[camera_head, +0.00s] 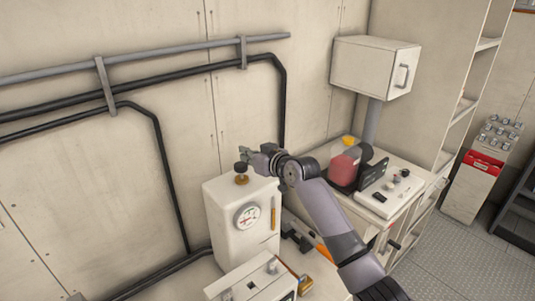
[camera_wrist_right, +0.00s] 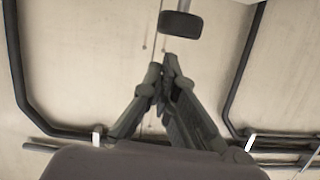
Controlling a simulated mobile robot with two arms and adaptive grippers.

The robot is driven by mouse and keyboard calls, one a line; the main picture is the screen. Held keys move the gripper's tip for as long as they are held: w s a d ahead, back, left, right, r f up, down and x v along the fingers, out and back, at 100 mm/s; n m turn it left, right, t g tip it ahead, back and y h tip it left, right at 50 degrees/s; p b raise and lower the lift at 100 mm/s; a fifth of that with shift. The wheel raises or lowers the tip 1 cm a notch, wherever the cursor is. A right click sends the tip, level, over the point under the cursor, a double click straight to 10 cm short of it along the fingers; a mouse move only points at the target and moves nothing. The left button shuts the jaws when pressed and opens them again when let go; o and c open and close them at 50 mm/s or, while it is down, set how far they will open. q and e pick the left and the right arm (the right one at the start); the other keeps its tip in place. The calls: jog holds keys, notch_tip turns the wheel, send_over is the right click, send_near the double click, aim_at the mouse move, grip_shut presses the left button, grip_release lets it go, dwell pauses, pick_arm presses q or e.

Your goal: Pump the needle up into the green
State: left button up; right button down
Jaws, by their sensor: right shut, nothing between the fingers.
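A white pump unit (camera_head: 230,235) stands on the counter, with a round dial gauge (camera_head: 248,216) on its front. The gauge face shows some red; where the needle points is too small to tell. A black plunger knob (camera_head: 240,167) on a brass collar (camera_head: 241,180) sticks up from the unit's top. My right gripper (camera_head: 252,157) is shut and empty, just above and right of the knob. In the right wrist view the fingertips (camera_wrist_right: 166,64) are together, and the black knob (camera_wrist_right: 180,23) appears beyond them, apart. My left gripper is not in view.
A red container (camera_head: 344,168) with a yellow cap and a black panel (camera_head: 373,177) stand on the counter to the right. A white box (camera_head: 373,67) hangs above. Dark pipes (camera_head: 167,165) run along the wall. A pale box (camera_head: 252,282) is in front of the unit.

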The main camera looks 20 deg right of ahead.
jog(key=b+v, duration=0.3)
jog(key=v, duration=0.6)
jog(key=shift+s+d, duration=0.2)
jog(key=shift+s, duration=0.2)
jog(key=shift+f, duration=0.2)
